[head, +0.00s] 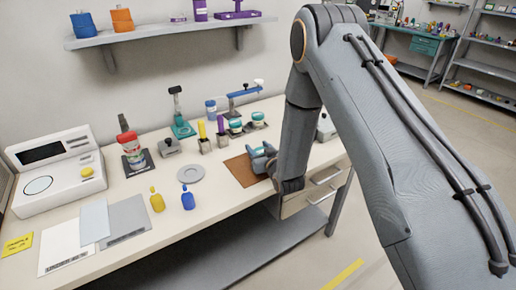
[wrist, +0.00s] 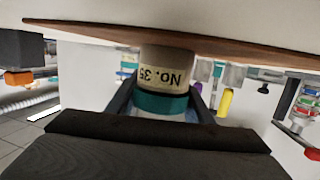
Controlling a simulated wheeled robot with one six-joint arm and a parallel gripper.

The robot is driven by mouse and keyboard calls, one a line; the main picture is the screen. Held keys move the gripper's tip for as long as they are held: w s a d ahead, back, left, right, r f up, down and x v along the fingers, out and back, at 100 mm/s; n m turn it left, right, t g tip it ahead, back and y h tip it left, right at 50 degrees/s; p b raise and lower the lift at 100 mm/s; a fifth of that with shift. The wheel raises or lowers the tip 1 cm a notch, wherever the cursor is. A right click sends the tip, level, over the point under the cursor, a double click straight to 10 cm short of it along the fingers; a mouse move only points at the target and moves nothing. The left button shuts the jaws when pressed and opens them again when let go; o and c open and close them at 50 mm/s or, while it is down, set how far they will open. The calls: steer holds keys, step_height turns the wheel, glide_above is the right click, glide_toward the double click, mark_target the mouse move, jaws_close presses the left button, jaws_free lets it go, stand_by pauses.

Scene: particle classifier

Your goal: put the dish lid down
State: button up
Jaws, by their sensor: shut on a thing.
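My gripper (head: 262,158) is low over the brown mat (head: 238,171) on the bench. In the wrist view, which looks upside down, my gripper (wrist: 160,112) is shut on a round jar (wrist: 166,72) labelled "No. 35", at its teal band (wrist: 160,104). The jar's far end meets the brown mat (wrist: 95,34) or is very close to it. I cannot tell whether the teal band is a separate lid. In the head view the gripper hides the jar. A flat grey round disc (head: 190,174) lies on the bench, left of the mat.
Two teal-topped jars (head: 235,125) (head: 258,118) stand behind the mat. Holders with a yellow and a purple item (head: 221,128) stand to its left.

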steer(key=shift+f, duration=0.2)
steer(key=o, duration=1)
